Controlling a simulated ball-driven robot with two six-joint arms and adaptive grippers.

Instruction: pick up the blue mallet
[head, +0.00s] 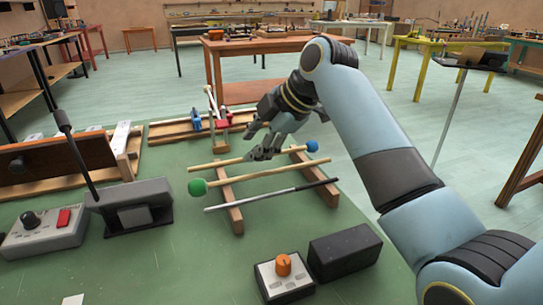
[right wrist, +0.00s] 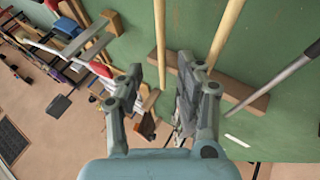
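The blue mallet has a pale wooden shaft (head: 232,160) and a round blue head (head: 311,146). It lies across two wooden rails on the green table in the head view. My right gripper (head: 255,146) is open, just over the shaft, between its bare end and the blue head. In the right wrist view, the blue mallet's shaft (right wrist: 160,35) shows between the open fingertips (right wrist: 167,62); its head is out of that view. I cannot tell whether the fingers touch the shaft. My left gripper is not in view.
A mallet with a green head (head: 197,187) and a dark-gripped grey rod (head: 265,197) lie beside it on the rails (head: 229,200). A black block (head: 344,252) and a box with an orange knob (head: 284,278) stand nearer. A music stand (head: 458,90) stands right.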

